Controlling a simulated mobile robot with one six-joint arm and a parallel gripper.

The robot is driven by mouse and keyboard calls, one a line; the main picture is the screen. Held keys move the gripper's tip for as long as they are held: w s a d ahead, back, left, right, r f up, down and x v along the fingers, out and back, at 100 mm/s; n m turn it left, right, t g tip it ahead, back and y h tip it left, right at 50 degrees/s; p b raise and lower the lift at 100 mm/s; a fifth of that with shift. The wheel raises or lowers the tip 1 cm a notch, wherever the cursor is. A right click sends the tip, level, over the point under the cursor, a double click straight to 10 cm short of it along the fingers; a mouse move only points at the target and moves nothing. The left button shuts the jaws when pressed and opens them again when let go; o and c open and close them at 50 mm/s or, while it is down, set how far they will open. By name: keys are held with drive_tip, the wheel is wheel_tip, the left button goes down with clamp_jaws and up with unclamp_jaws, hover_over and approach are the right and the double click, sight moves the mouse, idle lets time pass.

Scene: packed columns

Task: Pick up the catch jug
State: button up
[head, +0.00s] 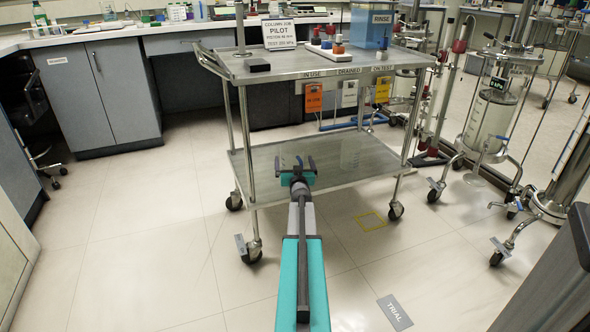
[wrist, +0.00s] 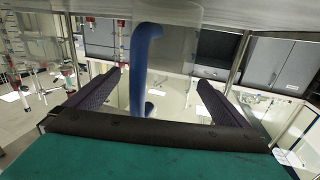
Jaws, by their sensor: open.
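The catch jug (wrist: 185,45) is a clear, see-through vessel with a blue handle. It fills the top middle of the wrist view, with the handle towards me and lined up between my fingers. My gripper (wrist: 159,82) is open, with one dark finger on each side of the handle and neither seen touching it. In the head view my gripper (head: 298,164) reaches over the lower shelf (head: 355,160) of the steel trolley. There only a small blue patch shows between the fingers, and the jug's clear body is hard to make out.
The trolley's top shelf (head: 275,68) overhangs the lower one, with posts at its corners. It carries a PILOT sign (head: 280,34), a blue RINSE container (head: 372,25) and small bottles. Wheeled columns (head: 490,115) stand to the right.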

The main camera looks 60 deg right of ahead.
drive_tip(key=shift+b+x, duration=0.45)
drive_tip(key=shift+x, duration=1)
drive_tip(key=c, duration=1.2)
drive_tip(key=shift+o, duration=0.2)
drive_tip(key=shift+r+p, duration=0.95)
drive_tip(key=shift+r, duration=0.2)
drive_tip(key=s+a+r+p, duration=0.1)
drive_tip(key=s+p, duration=0.3)
drive_tip(key=s, duration=0.3)
drive_tip(key=s+a+r+p, duration=0.1)
drive_tip(key=s+p, duration=0.3)
drive_tip(key=s, duration=0.4)
drive_tip(key=shift+s+a+r, duration=0.3)
drive_tip(key=shift+a, duration=0.5)
